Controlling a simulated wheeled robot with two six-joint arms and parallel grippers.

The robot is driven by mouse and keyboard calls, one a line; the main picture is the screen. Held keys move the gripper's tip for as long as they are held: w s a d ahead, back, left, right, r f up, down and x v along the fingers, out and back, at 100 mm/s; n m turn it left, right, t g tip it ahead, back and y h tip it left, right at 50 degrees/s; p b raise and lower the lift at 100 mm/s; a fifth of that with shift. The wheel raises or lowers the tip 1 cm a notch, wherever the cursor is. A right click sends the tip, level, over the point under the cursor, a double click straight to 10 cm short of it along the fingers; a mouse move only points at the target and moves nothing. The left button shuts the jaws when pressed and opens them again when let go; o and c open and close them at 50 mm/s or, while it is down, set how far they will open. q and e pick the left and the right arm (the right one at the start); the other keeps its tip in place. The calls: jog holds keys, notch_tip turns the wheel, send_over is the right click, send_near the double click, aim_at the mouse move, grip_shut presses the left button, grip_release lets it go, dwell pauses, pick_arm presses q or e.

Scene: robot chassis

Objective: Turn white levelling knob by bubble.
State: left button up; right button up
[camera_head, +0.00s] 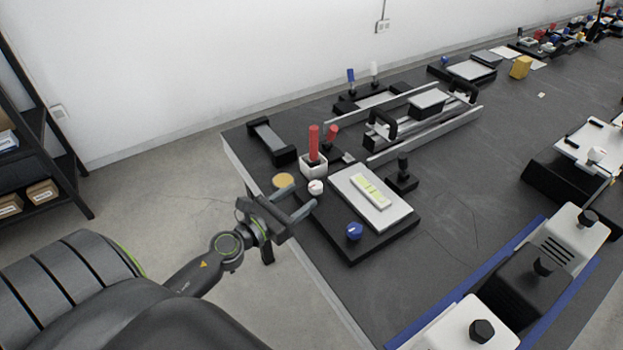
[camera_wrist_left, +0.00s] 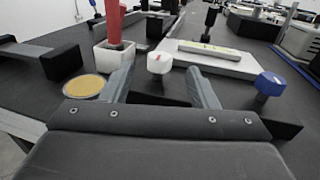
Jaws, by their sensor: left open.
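The white levelling knob (camera_head: 316,187) stands at the left corner of the black levelling base. My left gripper (camera_head: 304,196) is open and empty at the table edge. In the left wrist view its fingers (camera_wrist_left: 162,86) point at the white knob, which appears between and beyond them. My right gripper is out of view.
A blue knob (camera_head: 354,231) sits at the base's front corner. A white cup with red-handled tools (camera_head: 314,165) stands behind the white knob, and a round tan disc (camera_head: 283,180) lies left of it. A slide rail assembly (camera_head: 420,115) is farther back.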

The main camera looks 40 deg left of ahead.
aim_at(311, 189)
pick_arm(q)
jog(key=shift+w+d+p, duration=0.25)
jog(key=shift+w, duration=1.05)
jog(key=shift+w+d+p, duration=0.2)
jog(key=shift+w+p, duration=0.05)
jog(key=shift+w, duration=1)
jog(key=shift+c, duration=0.4)
